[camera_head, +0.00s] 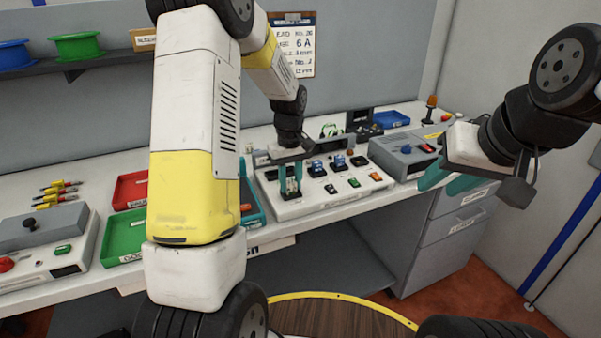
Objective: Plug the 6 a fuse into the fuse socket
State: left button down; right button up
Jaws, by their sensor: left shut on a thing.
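My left gripper (291,184) points down over the left end of a white panel (312,208) on the bench. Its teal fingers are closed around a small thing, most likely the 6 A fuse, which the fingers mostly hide. The fuse socket cannot be made out clearly; the fingertips are low, close to the panel's top. Blue parts (317,167) and green and dark switches (354,183) sit on the panel to the right. My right gripper (447,184) is in front of the bench at the right, its teal fingers apart and empty.
A clipboard card (297,45) reading "6 A" hangs on the wall. Red (130,190) and green (123,238) trays stand left of the panel, partly behind my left arm. A grey device (405,150) stands right of it. Drawers (458,225) are below.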

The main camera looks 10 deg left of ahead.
pick_arm(q)
jog(key=shift+s+f, duration=0.15)
jog(key=shift+f, duration=0.35)
dwell(0.4)
jog(key=c, duration=1)
grip_release()
jog(key=shift+c, duration=0.9)
jog(key=shift+o, duration=0.3)
jog(key=shift+r, duration=3.65)
jog(key=s+r+m+t, duration=0.2)
jog(key=s+r, duration=0.3)
jog(key=s, duration=0.3)
jog(key=s+d+r+m+t+h, duration=0.1)
jog(key=s+r+m+t, duration=0.1)
jog(key=s, duration=0.6)
jog(key=s+d+r+m+t+h, duration=0.1)
jog(key=s+r+m+t, duration=0.1)
jog(key=s+r, duration=0.5)
jog(key=shift+s+r+m, duration=0.3)
jog(key=shift+s+m, duration=0.2)
jog(key=shift+m, duration=0.2)
